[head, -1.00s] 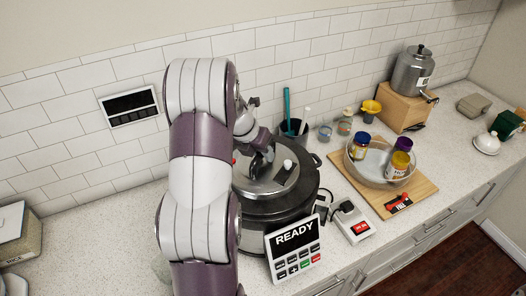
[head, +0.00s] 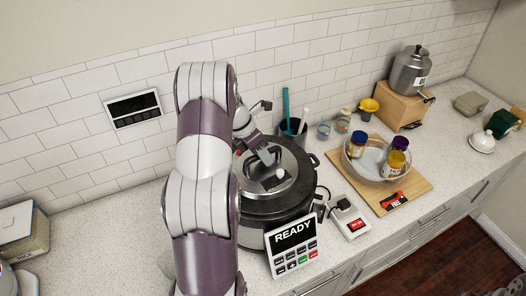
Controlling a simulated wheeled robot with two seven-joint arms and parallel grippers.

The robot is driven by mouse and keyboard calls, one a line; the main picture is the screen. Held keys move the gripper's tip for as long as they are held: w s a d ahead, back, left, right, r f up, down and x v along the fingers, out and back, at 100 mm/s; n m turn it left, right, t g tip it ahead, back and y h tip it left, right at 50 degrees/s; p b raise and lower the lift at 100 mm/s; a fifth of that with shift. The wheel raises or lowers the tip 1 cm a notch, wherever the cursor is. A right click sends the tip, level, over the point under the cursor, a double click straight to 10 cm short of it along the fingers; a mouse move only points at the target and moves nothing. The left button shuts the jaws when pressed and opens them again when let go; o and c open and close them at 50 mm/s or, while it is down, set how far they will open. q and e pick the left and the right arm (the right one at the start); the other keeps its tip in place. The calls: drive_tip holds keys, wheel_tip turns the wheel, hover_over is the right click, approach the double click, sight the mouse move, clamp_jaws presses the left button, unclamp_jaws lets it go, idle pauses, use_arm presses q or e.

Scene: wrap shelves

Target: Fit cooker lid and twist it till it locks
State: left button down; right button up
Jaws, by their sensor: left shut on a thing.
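The cooker (head: 268,212) is a dark round pot on the counter, partly hidden behind my left arm. The grey lid (head: 291,188) rests on top of it and looks roughly level. A small pale knob (head: 280,173) shows on the lid. My left gripper (head: 268,160) comes down over the lid from behind and is shut on the lid's handle, which is mostly hidden by the fingers and arm. Whether the lid is locked cannot be told. The panel (head: 291,244) in front of the cooker reads READY. My right gripper is not in view.
A small box with a red display (head: 350,222) stands right of the cooker. Further right, a bowl of jars (head: 354,168) sits on a wooden board (head: 415,193). A utensil cup (head: 293,131) stands close behind the cooker. The counter left of my arm is mostly clear.

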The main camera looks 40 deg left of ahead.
use_arm(q)
drive_tip(key=shift+w+r, duration=0.1)
drive_tip(key=shift+r, duration=0.1)
drive_tip(key=c, duration=0.9)
unclamp_jaws()
drive_tip(key=shift+c, duration=0.2)
drive_tip(key=shift+o, duration=0.9)
drive_tip(key=shift+f, duration=0.25)
drive_tip(key=o, duration=0.4)
drive_tip(key=shift+o, duration=0.6)
drive_tip(key=shift+s+d+r, duration=0.15)
drive_tip(key=shift+s+d, duration=0.05)
drive_tip(key=shift+s, duration=0.05)
drive_tip(key=shift+a, duration=0.15)
